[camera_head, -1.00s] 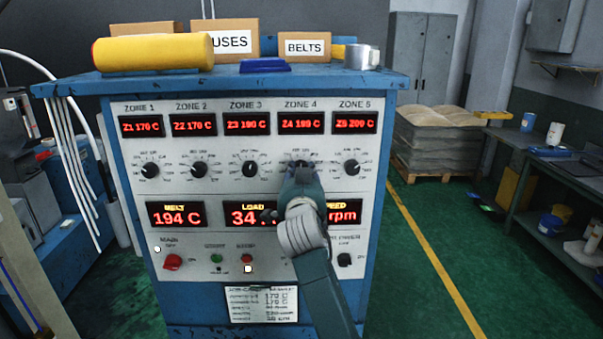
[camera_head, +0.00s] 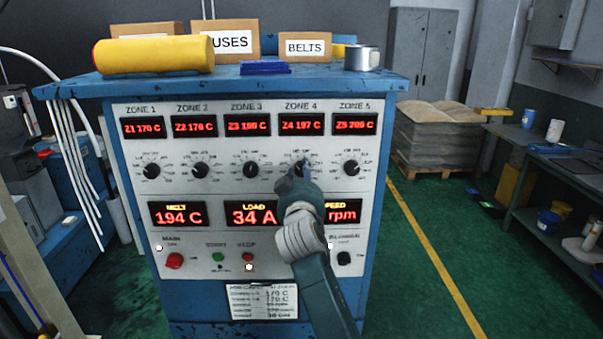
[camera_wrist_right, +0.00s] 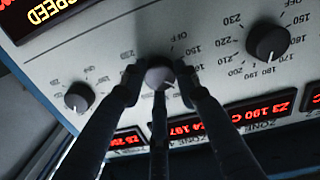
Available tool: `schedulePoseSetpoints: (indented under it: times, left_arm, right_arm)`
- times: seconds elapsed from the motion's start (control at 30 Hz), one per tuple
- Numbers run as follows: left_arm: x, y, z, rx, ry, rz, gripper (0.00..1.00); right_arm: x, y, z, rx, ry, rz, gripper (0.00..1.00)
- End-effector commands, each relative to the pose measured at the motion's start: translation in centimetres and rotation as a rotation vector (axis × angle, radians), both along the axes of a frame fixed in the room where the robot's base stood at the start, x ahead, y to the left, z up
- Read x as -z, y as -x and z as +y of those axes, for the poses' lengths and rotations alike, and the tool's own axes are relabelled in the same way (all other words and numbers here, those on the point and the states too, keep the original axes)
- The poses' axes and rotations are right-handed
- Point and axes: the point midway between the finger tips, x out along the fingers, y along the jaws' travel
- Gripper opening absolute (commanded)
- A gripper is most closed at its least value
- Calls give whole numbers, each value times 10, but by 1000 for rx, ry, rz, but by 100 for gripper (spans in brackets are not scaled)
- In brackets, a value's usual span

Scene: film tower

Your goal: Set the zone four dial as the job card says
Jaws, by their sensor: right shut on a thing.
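The zone four dial (camera_wrist_right: 159,75) is a round dark knob on the white panel, held between the fingers of my right gripper (camera_wrist_right: 160,86). In the head view my right gripper (camera_head: 297,178) covers most of that dial, so its pointer is hidden. The zone four display (camera_head: 301,125) reads Z4 197 C in red. The job card (camera_head: 262,301) is on the lower front of the cabinet; a line like 170 C shows, but most of its text is too blurred to read. My left gripper is out of view.
The zone three dial (camera_head: 251,170) and zone five dial (camera_head: 351,168) sit close on either side. Below are the melt, load and speed displays, then a red main switch (camera_head: 174,261) and buttons.

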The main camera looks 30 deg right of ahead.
Motion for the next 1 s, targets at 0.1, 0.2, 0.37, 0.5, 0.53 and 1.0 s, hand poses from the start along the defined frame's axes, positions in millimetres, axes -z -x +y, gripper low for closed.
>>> schedulePoseSetpoints:
  times: [0.1,0.2,0.37,0.5,0.53,1.0]
  left_arm:
    - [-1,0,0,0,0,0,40]
    - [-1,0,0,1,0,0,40]
    - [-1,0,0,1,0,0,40]
    - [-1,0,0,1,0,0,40]
    - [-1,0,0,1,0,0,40]
    - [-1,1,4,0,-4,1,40]
  right_arm:
    - [3,0,1,-1,16,16,4]
    - [3,0,0,-1,24,21,4]
    - [3,0,1,0,27,23,4]
    - [3,0,1,0,27,23,4]
    - [3,0,0,0,27,23,4]
    - [1,1,1,-1,27,18,49]
